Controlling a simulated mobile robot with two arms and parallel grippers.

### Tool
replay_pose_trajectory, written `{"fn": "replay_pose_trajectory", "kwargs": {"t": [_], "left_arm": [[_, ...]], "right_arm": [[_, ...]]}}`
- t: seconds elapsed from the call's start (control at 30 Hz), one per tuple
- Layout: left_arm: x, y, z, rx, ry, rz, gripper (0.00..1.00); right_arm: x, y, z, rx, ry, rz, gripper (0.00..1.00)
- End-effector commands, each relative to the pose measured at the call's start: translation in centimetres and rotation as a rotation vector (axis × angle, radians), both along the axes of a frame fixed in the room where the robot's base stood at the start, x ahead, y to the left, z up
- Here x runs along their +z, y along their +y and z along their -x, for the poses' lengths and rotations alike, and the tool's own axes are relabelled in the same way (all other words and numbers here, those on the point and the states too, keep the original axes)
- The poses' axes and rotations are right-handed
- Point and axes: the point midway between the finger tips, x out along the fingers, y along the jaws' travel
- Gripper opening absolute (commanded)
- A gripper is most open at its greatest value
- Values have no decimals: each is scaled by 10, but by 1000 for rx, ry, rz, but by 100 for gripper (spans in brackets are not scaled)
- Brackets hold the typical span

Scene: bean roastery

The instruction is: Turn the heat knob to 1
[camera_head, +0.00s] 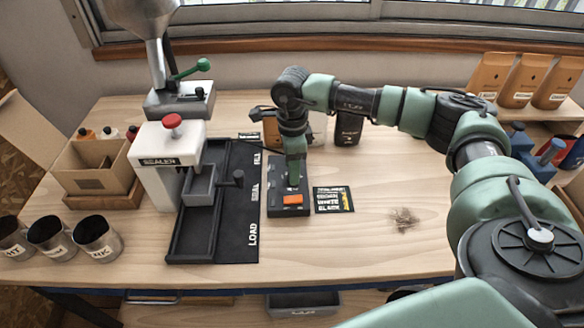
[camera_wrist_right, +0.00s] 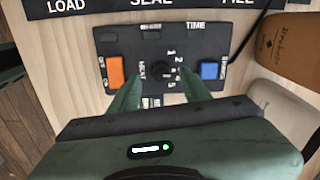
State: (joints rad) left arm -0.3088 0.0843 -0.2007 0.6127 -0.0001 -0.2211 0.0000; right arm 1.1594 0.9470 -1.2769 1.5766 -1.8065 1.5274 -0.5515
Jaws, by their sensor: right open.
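The dark control box (camera_head: 289,211) lies on the wooden table, and it also shows in the right wrist view (camera_wrist_right: 115,41). The round black heat knob (camera_wrist_right: 159,74) sits in its middle, beside the word HEAT and a scale of numbers. Which number it points to is too small to tell. My right gripper (camera_head: 293,176) points down over the box, and in the right wrist view (camera_wrist_right: 161,88) its two green fingers stand apart on either side of the knob with nothing visibly held. In the head view the gripper hides the knob. My left gripper is not in view.
The box also carries an orange switch (camera_wrist_right: 115,72) and a blue button (camera_wrist_right: 209,71). A black mat (camera_head: 240,230) and the white sealer (camera_head: 160,165) stand to the left. A small label card (camera_head: 333,200) lies to the right.

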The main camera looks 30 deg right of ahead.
Motion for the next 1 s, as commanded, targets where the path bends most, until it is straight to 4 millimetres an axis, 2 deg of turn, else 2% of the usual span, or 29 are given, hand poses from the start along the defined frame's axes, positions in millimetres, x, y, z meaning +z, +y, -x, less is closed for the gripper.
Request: {"fn": "replay_pose_trajectory", "kwargs": {"t": [0.2,0.47,0.63,0.67,1.0], "left_arm": [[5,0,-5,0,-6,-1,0],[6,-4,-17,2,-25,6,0],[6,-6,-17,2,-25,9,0],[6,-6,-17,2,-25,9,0],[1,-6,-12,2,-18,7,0]], "right_arm": [[-18,0,0,0,0,0,47],[-21,0,0,0,-1,0,47],[-20,0,0,0,0,0,3],[-20,0,0,0,-1,0,0],[-22,0,0,36,-1,0,0]]}}
